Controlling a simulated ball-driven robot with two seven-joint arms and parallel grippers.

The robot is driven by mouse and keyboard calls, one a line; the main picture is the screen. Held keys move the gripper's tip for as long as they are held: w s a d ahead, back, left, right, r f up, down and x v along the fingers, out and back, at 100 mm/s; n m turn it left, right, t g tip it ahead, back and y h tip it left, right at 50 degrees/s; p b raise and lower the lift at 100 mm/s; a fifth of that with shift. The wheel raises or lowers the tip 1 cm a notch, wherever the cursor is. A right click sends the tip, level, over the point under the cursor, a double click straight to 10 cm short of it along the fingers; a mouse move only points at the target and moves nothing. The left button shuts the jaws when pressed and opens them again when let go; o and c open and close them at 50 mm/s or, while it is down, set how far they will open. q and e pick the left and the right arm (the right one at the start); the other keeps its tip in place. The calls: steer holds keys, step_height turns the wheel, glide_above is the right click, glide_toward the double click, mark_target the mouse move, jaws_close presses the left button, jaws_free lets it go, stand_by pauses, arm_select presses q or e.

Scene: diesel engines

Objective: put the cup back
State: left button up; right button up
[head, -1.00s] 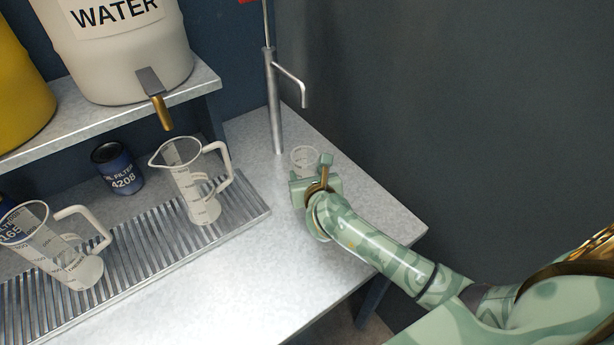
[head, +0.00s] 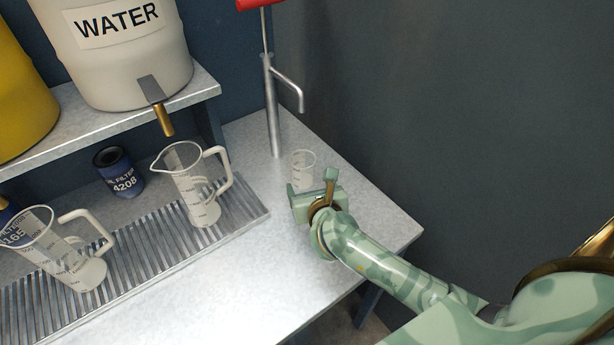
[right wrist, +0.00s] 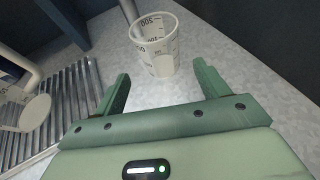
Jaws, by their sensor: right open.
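A small clear measuring cup (head: 303,165) stands upright on the grey worktop, below the metal tap-like pump. It also shows in the right wrist view (right wrist: 157,48), with dark markings on its side. My right gripper (head: 318,190) is just in front of the cup in the head view and hides a little of its lower part. In the right wrist view my right gripper (right wrist: 160,90) is open, its fingers apart and empty, with the cup standing beyond the fingertips and between their lines. My left gripper is not in view.
Two clear jugs with white handles, one near (head: 65,255) and one farther (head: 197,185), stand on the ribbed drip tray (head: 150,270). A water barrel (head: 125,50) sits on the shelf. The pump (head: 272,105) rises behind the cup. The worktop's front is clear.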

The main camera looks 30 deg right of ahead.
steer(key=p+v, duration=0.1)
steer(key=v, duration=0.5)
steer(key=shift+s+a+r, duration=0.1)
steer(key=shift+s+r, duration=0.05)
steer(key=shift+s, duration=0.15)
